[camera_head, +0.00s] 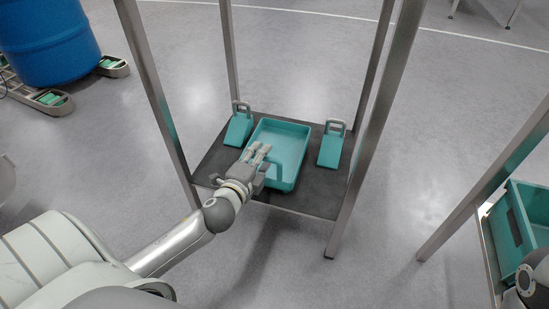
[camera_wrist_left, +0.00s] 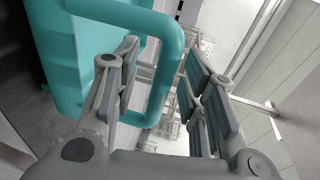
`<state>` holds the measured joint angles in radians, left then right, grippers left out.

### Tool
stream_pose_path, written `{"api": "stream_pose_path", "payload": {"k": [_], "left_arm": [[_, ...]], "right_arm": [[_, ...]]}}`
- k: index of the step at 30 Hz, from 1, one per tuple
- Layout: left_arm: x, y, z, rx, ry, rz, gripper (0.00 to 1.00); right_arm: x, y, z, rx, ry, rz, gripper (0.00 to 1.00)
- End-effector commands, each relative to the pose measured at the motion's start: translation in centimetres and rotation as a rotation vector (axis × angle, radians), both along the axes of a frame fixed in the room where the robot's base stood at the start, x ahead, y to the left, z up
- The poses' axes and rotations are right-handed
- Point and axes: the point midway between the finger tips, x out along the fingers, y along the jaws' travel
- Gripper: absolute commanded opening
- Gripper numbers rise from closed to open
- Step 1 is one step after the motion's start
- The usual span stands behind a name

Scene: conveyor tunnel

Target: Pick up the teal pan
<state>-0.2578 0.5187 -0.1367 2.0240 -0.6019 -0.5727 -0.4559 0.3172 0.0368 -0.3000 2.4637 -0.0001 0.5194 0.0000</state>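The teal pan (camera_head: 290,137) is a shallow rectangular tray resting on a dark shelf (camera_head: 216,168) inside a metal frame. Its near handle shows beside my left gripper. My left gripper (camera_head: 260,152) reaches in from the lower left and is over the pan's near side. In the left wrist view, the pan's teal handle loop (camera_wrist_left: 166,75) stands out from the teal wall (camera_wrist_left: 62,70). The fingers of my left gripper (camera_wrist_left: 165,90) are apart, with the outer bar of the loop between them and one finger passing through the loop. My right gripper does not show.
Teal wedge-shaped pieces with grey handles stand left (camera_head: 238,130) and right (camera_head: 331,150) of the pan. Metal posts (camera_head: 375,115) rise around the shelf. A teal crate (camera_head: 510,232) is at the right edge. A blue barrel (camera_head: 48,40) stands at upper left. Open floor surrounds the frame.

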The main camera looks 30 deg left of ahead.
Motion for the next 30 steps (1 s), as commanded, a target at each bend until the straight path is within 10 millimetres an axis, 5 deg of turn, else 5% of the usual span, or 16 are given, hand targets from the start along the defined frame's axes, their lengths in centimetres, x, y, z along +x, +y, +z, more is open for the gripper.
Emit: {"api": "stream_pose_path", "payload": {"k": [3,12,30], "left_arm": [[-0.01,0.0,0.03,0.0,0.0,0.0,0.39],[-0.03,0.0,0.05,0.0,0.0,0.0,0.0],[-0.01,-0.02,0.25,0.0,-0.002,-0.001,0.0]], "right_arm": [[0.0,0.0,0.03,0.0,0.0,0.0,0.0],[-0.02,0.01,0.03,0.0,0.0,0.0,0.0],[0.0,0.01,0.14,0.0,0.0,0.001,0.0]]}}
